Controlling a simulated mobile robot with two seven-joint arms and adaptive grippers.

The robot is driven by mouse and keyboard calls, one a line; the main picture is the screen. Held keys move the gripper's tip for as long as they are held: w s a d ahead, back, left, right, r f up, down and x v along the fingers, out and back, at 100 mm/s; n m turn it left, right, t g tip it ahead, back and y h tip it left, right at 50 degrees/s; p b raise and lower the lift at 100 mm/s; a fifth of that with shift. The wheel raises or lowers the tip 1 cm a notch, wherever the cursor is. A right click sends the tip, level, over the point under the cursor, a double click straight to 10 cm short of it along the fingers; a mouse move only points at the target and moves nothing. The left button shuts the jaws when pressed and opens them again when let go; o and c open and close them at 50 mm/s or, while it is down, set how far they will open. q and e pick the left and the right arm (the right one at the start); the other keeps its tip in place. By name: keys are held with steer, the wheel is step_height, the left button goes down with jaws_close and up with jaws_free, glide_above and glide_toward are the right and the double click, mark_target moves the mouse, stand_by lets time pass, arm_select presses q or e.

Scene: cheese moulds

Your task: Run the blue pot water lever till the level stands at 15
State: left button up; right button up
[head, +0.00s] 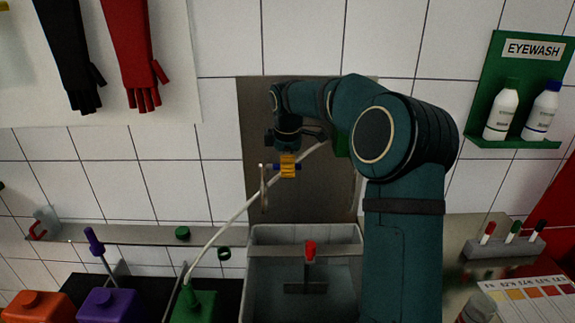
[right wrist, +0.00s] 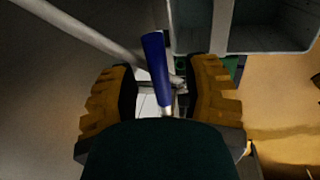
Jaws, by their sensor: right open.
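My right gripper (head: 288,166) has ridged orange fingers and is in front of the dark panel above the sink. It is open in the right wrist view (right wrist: 164,85). The blue lever (right wrist: 154,60) stands between the two fingers there, with a gap on each side. In the head view small bits of blue (head: 276,166) show beside the fingers, and a slim upright piece (head: 264,190) hangs just left of them. The blue pot itself and any level reading cannot be made out. My left gripper is not in view.
A grey sink (head: 305,234) with a red-topped handle (head: 310,250) lies below. A white hose (head: 232,218) slants from the green canister (head: 196,305) up towards my gripper. Purple (head: 108,305) and orange (head: 38,305) canisters stand left. An eyewash shelf (head: 512,142) hangs at right.

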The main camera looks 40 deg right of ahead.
jaws_close()
steer(key=shift+s+a, duration=0.1)
steer(key=shift+a, duration=0.05)
stand_by(0.4)
steer(key=shift+s+a+f+m+g+h+p, duration=0.15)
steer(key=shift+s+a+m+g+p, duration=0.2)
steer(key=shift+a+m+p, duration=0.95)
steer(key=shift+s+a+r+m+g+h+p, duration=0.1)
steer(key=shift+s+a+m+g+p, duration=0.3)
steer(key=shift+m, duration=1.9)
steer(key=shift+s+a+f+m+g+h+p, duration=0.2)
steer(key=shift+a+m+p, duration=0.55)
steer(key=shift+m, duration=1.05)
steer(key=shift+a, duration=0.15)
